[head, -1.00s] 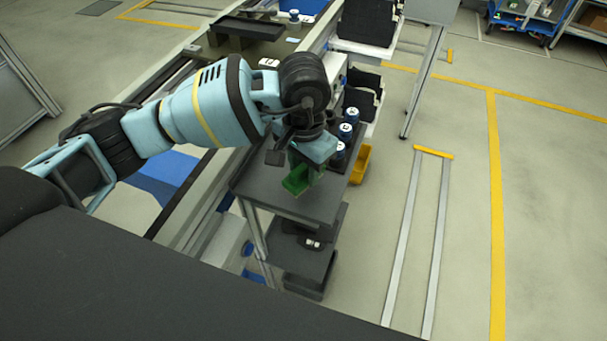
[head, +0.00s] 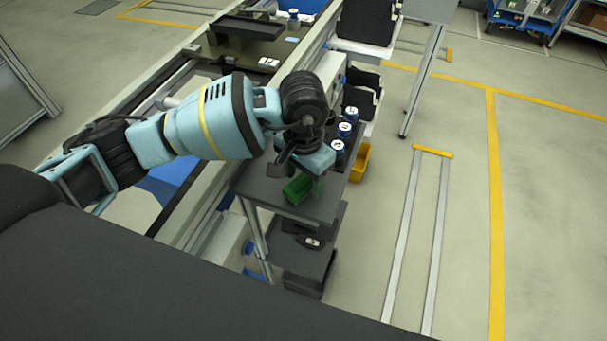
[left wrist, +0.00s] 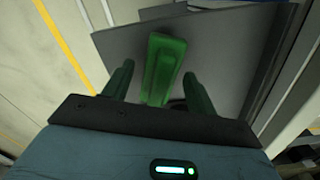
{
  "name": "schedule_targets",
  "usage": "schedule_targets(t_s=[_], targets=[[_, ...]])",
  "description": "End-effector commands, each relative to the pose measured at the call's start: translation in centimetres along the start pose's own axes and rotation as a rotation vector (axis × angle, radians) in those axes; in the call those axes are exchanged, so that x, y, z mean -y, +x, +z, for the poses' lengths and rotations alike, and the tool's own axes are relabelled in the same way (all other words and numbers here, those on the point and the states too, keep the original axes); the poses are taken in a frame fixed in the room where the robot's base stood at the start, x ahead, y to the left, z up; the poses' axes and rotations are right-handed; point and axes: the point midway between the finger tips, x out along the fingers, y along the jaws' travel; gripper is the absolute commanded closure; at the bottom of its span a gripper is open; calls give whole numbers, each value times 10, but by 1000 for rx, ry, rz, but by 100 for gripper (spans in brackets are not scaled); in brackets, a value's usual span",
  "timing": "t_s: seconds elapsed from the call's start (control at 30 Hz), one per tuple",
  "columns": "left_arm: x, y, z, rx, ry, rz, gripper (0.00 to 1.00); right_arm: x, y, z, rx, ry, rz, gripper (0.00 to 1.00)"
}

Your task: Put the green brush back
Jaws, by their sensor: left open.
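The green brush (head: 297,189) is at the top of the dark grey cart (head: 264,192), near its front end. In the left wrist view the brush (left wrist: 163,55) points away from me between two green fingers. My left gripper (head: 312,180) is over the cart top, right at the brush. Its fingers (left wrist: 157,86) are open, with a visible gap on each side of the brush. The near end of the brush is partly hidden by the gripper's body. I cannot tell whether the brush rests flat on the top. My right gripper is not in view.
Several dark blue cans (head: 345,130) stand on the cart just behind my gripper. A yellow bin (head: 361,162) hangs at the cart's right side. A lower shelf (head: 318,262) holds a dark item. The conveyor frame runs along the left.

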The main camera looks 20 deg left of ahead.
Motion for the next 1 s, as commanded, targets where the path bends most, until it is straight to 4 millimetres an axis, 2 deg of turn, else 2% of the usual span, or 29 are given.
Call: schedule_targets(t_s=[0.13,0.27,0.6,0.73,1.0], targets=[[0,-5,0,-2,0,-1,43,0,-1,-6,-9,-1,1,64],[0,-19,-1,-3,0,-1,43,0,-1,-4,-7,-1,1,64],[0,-85,-1,-2,0,-1,43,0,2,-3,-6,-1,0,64],[0,-105,-1,-2,1,-1,43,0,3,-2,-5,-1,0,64],[0,-123,0,1,0,0,43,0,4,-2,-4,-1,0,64]])
